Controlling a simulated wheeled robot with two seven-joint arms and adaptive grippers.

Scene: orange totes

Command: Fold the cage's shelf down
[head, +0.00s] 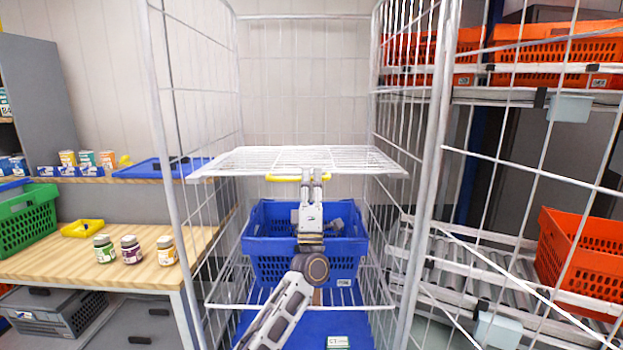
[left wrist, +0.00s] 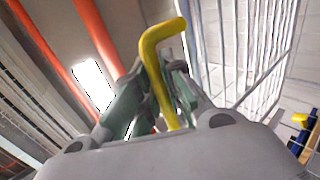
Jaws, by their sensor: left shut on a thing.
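The cage (head: 441,150) is a white wire roll cage with an open front. Its white wire shelf (head: 250,162) lies about level across the middle of the cage. A yellow handle (head: 284,178) runs along the shelf's front underside. My left gripper (head: 311,174) reaches up from below at the shelf's front edge and is shut on the yellow handle, which also shows between the fingers in the left wrist view (left wrist: 160,75). The fingers hide part of the handle. My right gripper is in neither view.
A blue tote (head: 258,222) stands in the cage below the shelf, behind my left arm. A wooden table (head: 130,255) with jars and a green crate (head: 22,220) is at left. Racks with orange totes (head: 585,265) stand at right, beyond the cage wall.

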